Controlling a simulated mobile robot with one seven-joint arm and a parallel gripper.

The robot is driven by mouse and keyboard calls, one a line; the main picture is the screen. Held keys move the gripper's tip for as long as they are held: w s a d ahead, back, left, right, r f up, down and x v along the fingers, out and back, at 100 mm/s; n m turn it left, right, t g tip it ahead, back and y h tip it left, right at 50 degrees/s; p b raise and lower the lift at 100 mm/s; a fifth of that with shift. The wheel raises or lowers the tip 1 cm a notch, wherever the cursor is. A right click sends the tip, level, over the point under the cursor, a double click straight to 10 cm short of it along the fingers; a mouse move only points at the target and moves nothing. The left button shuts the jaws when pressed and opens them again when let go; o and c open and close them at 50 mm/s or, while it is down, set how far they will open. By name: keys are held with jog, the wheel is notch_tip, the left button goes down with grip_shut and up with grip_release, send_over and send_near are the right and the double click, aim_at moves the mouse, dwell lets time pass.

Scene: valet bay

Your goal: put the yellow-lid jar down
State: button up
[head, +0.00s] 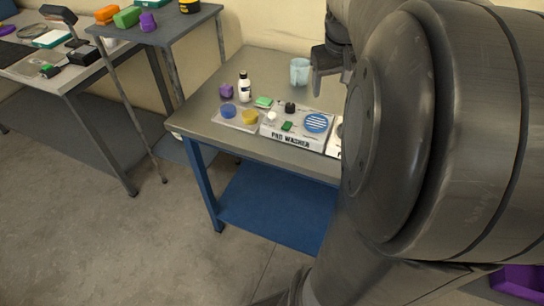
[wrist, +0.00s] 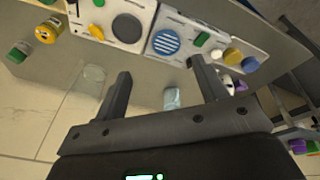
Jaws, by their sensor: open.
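My gripper (head: 322,68) is over the far right part of the grey table, partly hidden by my arm in the head view. In the wrist view its fingers (wrist: 160,67) are spread with nothing held between them. A round yellow-topped thing with dark marks (wrist: 47,32) stands at the upper left of the wrist view, well outside the fingers. It may be the yellow-lid jar, but I cannot tell for certain. My arm hides that part of the table in the head view.
A pale blue cup (head: 300,70) stands left of my gripper. A clear glass (wrist: 93,75) stands beside one finger. A green-topped jar (wrist: 18,52), the pad washer (head: 290,130), a white bottle (head: 244,88) and a purple block (head: 226,91) share the table (head: 205,128).

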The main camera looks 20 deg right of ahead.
jog(key=s+a+f+n+t, duration=0.1)
jog(key=s+a, duration=0.5)
jog(key=a, duration=0.4)
jog(key=s+a+f+t+y, duration=0.1)
jog(key=s+a+f+t, duration=0.1)
jog(key=s+a, duration=0.5)
jog(key=a, duration=0.3)
jog(key=shift+s+a+n+y, duration=0.2)
jog(key=shift+a+n+y, duration=0.1)
jog(key=shift+a+n, duration=0.1)
